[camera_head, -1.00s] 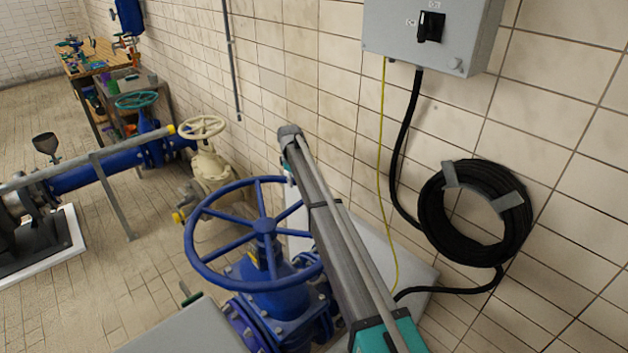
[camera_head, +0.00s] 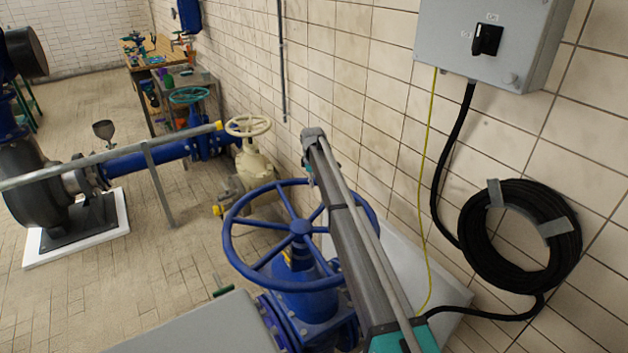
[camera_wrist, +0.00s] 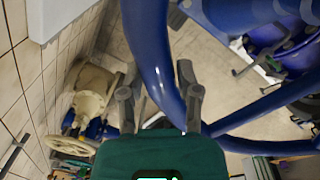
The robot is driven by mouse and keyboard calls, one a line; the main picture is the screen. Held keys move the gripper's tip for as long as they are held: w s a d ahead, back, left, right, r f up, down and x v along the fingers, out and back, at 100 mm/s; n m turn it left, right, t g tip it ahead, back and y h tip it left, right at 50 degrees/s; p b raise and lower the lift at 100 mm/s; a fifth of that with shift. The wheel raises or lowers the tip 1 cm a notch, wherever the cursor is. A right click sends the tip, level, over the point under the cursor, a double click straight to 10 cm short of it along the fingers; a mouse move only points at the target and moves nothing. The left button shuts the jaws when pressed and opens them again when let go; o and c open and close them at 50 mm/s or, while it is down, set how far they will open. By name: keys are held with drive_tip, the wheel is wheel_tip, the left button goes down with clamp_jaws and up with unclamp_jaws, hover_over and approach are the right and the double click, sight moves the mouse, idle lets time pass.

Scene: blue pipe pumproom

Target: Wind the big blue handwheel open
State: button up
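The big blue handwheel (camera_head: 232,262) sits level on top of a blue valve (camera_head: 308,297) in the lower middle of the head view. My arm crosses in front of its right side and hides part of the rim. The wheel's blue rim (camera_wrist: 152,45) runs down between the fingers, close to the right one. I cannot tell whether it touches either finger.
A tiled wall is close on the right, with a grey switch box (camera_head: 487,40) and a coiled black hose (camera_head: 478,240). A cream handwheel (camera_head: 248,126) stands behind the blue one. A grey rail (camera_head: 100,160) and pump lie left. Open floor lies between.

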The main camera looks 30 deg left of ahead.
drive_tip(key=o, duration=0.4)
drive_tip(key=shift+w+d+f, duration=0.1)
drive_tip(key=shift+w+d, duration=0.1)
drive_tip(key=shift+w, duration=0.05)
drive_tip(key=shift+s+r, duration=0.1)
drive_tip(key=shift+r, duration=0.15)
